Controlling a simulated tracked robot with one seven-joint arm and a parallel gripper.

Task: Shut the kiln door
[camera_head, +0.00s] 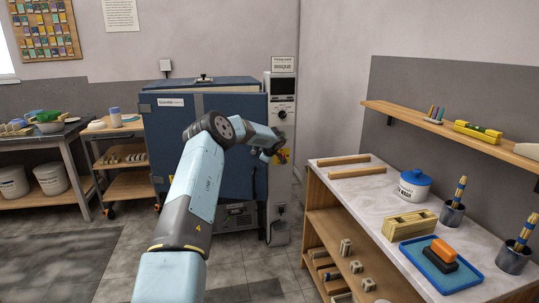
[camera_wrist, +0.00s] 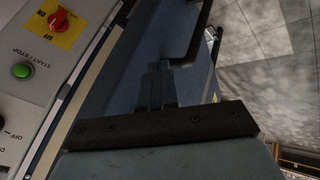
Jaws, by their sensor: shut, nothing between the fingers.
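The kiln (camera_head: 205,83) is a blue box against the back wall, with its blue door (camera_head: 170,130) facing me. The door looks almost flush with the kiln front; a small gap cannot be ruled out, as my arm covers part of it. My gripper (camera_head: 280,157) is at the door's right edge, beside the control column. In the wrist view my gripper (camera_wrist: 157,85) is shut and empty, its fingers against or just over the blue door face (camera_wrist: 125,65). A dark bar handle (camera_wrist: 190,30) is beside the fingertips. Contact cannot be told.
The control column (camera_head: 282,95) stands right of the door; its red switch (camera_wrist: 57,20) and green button (camera_wrist: 21,71) show in the wrist view. A bench (camera_head: 385,215) with pots and tools is at right. A cart (camera_head: 130,185) is at left. The floor between is clear.

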